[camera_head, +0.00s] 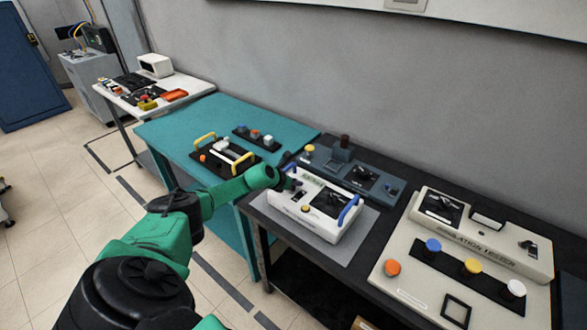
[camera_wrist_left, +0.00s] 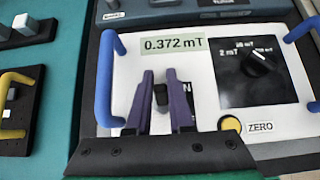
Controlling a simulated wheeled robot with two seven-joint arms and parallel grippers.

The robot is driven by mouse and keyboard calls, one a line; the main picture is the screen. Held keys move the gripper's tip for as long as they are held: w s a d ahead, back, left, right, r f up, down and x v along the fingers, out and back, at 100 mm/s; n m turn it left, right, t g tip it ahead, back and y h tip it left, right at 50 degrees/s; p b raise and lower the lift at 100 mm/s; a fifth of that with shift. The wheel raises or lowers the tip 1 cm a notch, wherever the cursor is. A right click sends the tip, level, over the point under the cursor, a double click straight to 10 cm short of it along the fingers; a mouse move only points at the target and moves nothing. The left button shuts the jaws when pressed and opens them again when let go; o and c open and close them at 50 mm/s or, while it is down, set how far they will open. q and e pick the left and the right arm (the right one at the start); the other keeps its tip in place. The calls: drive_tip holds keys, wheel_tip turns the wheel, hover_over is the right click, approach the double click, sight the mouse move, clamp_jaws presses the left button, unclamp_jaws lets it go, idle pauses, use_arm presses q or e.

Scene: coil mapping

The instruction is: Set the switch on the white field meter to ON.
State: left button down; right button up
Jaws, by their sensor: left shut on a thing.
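The white field meter (camera_head: 322,227) has blue side handles and sits on a grey mat on the dark bench. In the left wrist view its display (camera_wrist_left: 173,44) reads 0.372 mT. A small dark switch (camera_wrist_left: 161,96) stands on its face between the purple fingers of my left gripper (camera_wrist_left: 164,88). The gripper is shut on the switch, and one finger partly covers the label beside it, leaving an "N" visible. The gripper also shows over the meter's left part in the head view (camera_head: 294,185). My right gripper is not in view.
On the meter, a range knob (camera_wrist_left: 258,62) is at the right and a yellow ZERO button (camera_wrist_left: 230,124) lies below. An insulation tester (camera_head: 490,238) stands to the right. A blue-grey device (camera_head: 350,172) sits behind. A teal table (camera_head: 190,123) is at the left.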

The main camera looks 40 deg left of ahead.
sight(290, 194)
use_arm(q)
drive_tip(key=shift+w+f+g+p, duration=0.1)
drive_tip(key=shift+w+g+p, duration=0.25)
drive_tip(key=shift+g, duration=0.45)
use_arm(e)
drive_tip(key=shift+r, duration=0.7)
use_arm(q)
drive_tip(key=shift+f, duration=0.1)
drive_tip(key=c, duration=0.8)
unclamp_jaws()
drive_tip(key=shift+d, duration=0.1)
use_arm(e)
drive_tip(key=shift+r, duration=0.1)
use_arm(q)
drive_tip(key=shift+s+r+p, duration=0.15)
drive_tip(key=shift+r+p, duration=0.15)
drive_tip(key=shift+p, duration=0.05)
drive_tip(key=p+v, duration=0.3)
drive_tip(key=v, duration=0.2)
drive_tip(key=shift+r+p, duration=0.25)
drive_tip(key=shift+p, duration=0.1)
drive_tip(key=v, duration=0.8)
drive_tip(key=shift+s+b, duration=0.25)
drive_tip(key=shift+b, duration=0.15)
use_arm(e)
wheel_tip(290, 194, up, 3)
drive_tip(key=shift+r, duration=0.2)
